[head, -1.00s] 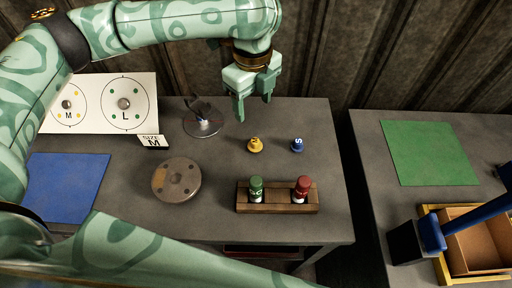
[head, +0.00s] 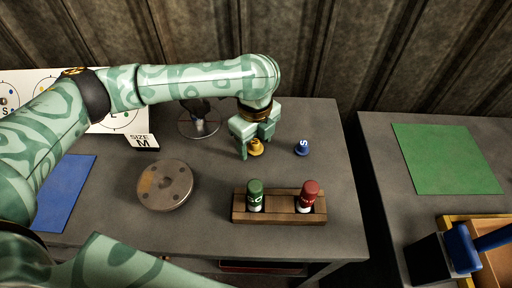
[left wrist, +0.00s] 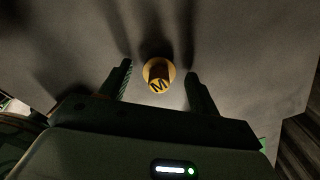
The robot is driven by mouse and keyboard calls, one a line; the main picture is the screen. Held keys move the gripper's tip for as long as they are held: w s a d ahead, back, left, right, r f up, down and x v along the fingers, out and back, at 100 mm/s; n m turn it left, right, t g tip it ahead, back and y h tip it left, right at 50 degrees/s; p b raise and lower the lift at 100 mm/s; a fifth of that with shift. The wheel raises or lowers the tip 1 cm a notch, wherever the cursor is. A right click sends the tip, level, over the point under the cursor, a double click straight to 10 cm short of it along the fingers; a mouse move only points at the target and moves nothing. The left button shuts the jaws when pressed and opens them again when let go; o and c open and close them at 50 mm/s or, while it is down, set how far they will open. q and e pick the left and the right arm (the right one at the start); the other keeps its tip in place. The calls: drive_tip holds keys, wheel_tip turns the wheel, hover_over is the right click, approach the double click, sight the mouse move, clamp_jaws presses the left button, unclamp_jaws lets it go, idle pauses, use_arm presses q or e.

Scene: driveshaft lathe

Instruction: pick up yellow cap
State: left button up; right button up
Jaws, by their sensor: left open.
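The yellow cap (head: 255,148) stands on the grey table, partly hidden by a finger in the head view. In the left wrist view the yellow cap (left wrist: 159,75) shows a dark letter M and lies between the fingertips, a little beyond them. My left gripper (head: 252,148) is lowered at the cap, with a finger on either side. In the left wrist view my left gripper (left wrist: 158,78) is open, with clear gaps between its fingers and the cap. My right gripper is not in view.
A blue cap (head: 302,148) marked S stands right of the yellow one. A wooden rack (head: 280,214) in front holds a green (head: 255,194) and a red cap (head: 309,194). A round metal disc (head: 165,185) lies to the left. A green mat (head: 450,158) covers part of the right table.

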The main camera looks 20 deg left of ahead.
use_arm(q)
drive_tip(key=shift+r, duration=0.1)
drive_tip(key=c, duration=1.1)
drive_tip(key=shift+o, duration=0.2)
